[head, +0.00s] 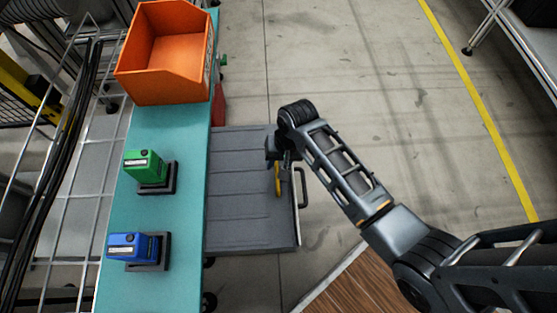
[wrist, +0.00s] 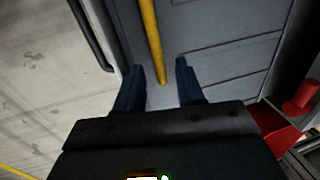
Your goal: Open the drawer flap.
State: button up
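The grey drawer (head: 240,215) sticks out from the right side of the teal bench, showing its ribbed inside. Its dark handle (head: 303,188) is on the outer right edge; in the wrist view the handle (wrist: 92,35) is at upper left. A yellow bar (head: 278,181) lies at the drawer's outer side. My gripper (head: 281,160) is over the drawer, inward of the handle, near the bar. In the wrist view its two fingers (wrist: 160,72) stand apart, with the yellow bar (wrist: 152,40) showing between them. Whether they touch it I cannot tell.
An orange bin (head: 170,55) stands on the bench (head: 150,290). A green block (head: 144,165) and a blue block (head: 130,246) sit in dark fixtures there. A red object (wrist: 302,98) is at the right in the wrist view. Floor right of the drawer is clear.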

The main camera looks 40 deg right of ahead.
grip_shut()
dwell(0.4)
jog(key=shift+a+r+p, duration=0.1)
jog(key=shift+r+p, duration=0.4)
jog(key=shift+p, duration=0.15)
jog(key=w+a+r+g+h+p, duration=0.1)
jog(key=w+a+r+h+p, duration=0.1)
jog(key=r+p, duration=0.5)
jog(key=shift+w+a+g+p, duration=0.3)
jog(key=shift+a+p, duration=0.3)
jog(key=shift+p, duration=0.55)
jog(key=shift+r, duration=0.1)
grip_release()
